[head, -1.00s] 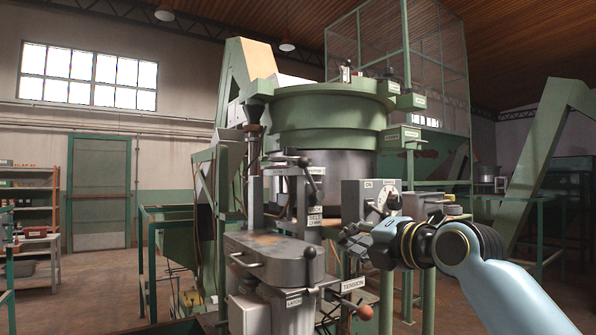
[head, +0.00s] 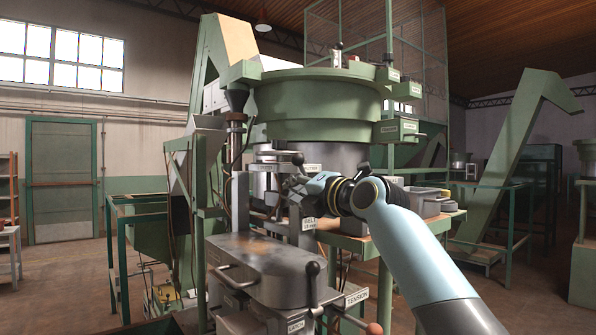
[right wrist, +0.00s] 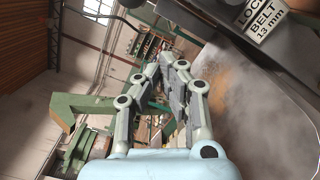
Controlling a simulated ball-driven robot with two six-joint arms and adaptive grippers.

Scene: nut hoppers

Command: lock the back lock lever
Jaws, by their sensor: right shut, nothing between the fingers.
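The back lever's black ball knob (head: 298,158) shows in the head view above the grey machine head. The lower part of this lever is hidden behind my right gripper. A label reading LOCK BELT 13 mm (right wrist: 262,20) is at the top right of the right wrist view, and part of it shows in the head view (head: 308,224). My right gripper (head: 294,190) is shut and empty, close to the back lever and label. I cannot tell whether it touches the lever. In the wrist view its fingers (right wrist: 176,72) are together. My left gripper is not in view.
A front lever with a black knob (head: 313,268) stands at the near end of the grey cover (head: 265,262). A red-knobbed lever (head: 374,329) is by the TENSION label (head: 357,297). A large green bowl (head: 318,105) rises behind. Open floor lies at the right.

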